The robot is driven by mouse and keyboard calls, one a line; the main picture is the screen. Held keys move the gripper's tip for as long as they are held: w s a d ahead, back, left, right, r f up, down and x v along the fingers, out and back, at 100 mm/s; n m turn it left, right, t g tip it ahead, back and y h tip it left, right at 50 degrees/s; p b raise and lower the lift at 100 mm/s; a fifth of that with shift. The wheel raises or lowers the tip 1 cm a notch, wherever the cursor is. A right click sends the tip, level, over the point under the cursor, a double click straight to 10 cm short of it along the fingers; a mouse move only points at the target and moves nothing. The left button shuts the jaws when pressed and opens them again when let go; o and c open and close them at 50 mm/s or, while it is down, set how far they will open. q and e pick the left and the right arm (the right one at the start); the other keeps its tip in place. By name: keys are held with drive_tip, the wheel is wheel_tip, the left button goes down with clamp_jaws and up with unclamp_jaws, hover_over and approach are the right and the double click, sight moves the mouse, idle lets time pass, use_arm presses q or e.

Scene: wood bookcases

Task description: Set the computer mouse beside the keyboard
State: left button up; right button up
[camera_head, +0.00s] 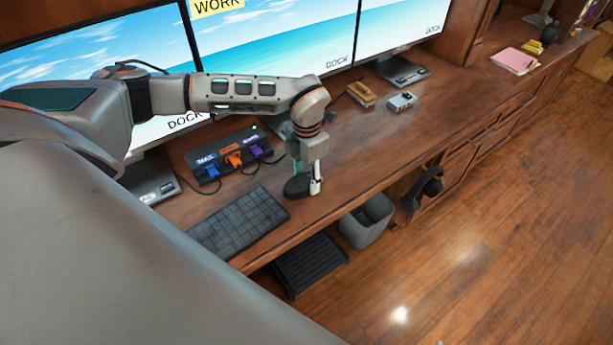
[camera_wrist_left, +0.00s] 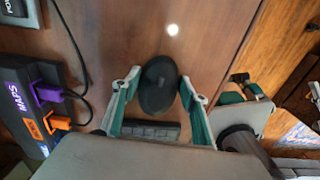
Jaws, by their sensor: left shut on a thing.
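The dark computer mouse (camera_head: 297,188) is at the right end of the black keyboard (camera_head: 240,222), with a small gap between them. My left gripper (camera_head: 316,184) points down and is shut on the mouse. In the left wrist view the oval mouse (camera_wrist_left: 158,86) lies between the two fingers of my left gripper (camera_wrist_left: 158,78), and part of the keyboard (camera_wrist_left: 150,129) shows behind it. The mouse is at or just above the desk top; I cannot tell if it touches.
A dock (camera_head: 228,155) with coloured plugs and cables stands behind the keyboard. Monitors (camera_head: 270,40) line the back. A small grey box (camera_head: 402,101) and a brown item (camera_head: 361,93) lie further right. The desk's front edge is close; a grey bin (camera_head: 367,222) stands below it.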

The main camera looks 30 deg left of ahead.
sight(306, 177)
use_arm(q)
drive_tip(key=o, duration=1.1)
drive_tip(key=shift+f, duration=0.15)
wheel_tip(306, 177, up, 12)
drive_tip(key=shift+r, duration=0.2)
